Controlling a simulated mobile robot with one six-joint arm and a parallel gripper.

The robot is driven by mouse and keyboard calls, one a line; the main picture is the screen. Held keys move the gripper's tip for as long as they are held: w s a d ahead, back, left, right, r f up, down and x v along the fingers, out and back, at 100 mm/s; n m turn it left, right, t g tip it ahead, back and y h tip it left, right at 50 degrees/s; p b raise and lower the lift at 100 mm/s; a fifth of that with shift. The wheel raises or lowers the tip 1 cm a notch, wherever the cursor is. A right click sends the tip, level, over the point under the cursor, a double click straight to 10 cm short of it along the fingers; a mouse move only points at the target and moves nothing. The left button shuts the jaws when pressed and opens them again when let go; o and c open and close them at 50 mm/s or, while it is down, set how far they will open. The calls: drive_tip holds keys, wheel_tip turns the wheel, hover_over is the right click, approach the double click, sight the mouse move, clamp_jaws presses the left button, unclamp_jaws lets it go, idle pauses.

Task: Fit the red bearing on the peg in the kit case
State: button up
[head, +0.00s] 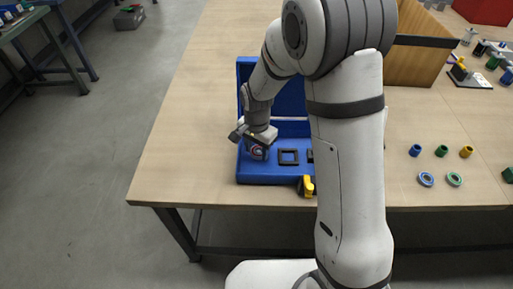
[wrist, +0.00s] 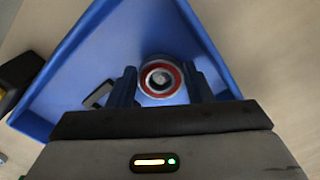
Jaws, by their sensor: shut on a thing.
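The open blue kit case (head: 262,176) sits near the table's left front, its lid raised at the back. My gripper (head: 256,149) is low over the left part of the case. In the wrist view my gripper (wrist: 160,72) has its two blue fingers on either side of the red bearing (wrist: 176,78), shut on it. The bearing has a red ring, a pale rim and a grey centre. The blue case (wrist: 85,62) fills the view behind it. I cannot tell whether the peg is inside the bearing's bore; the fingers and bearing hide the spot.
A black square frame (head: 288,157) lies in the case, right of my gripper. A yellow and black item (head: 307,186) is at the case's front edge. Small bushings (head: 441,151) and rings (head: 454,179) lie on the right. A wooden box (head: 415,65) stands behind.

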drive_tip(key=shift+f+b, duration=0.6)
drive_tip(key=shift+f, duration=0.25)
drive_tip(key=o, duration=1.1)
drive_tip(key=shift+r, duration=0.1)
wheel_tip(320, 180, up, 8)
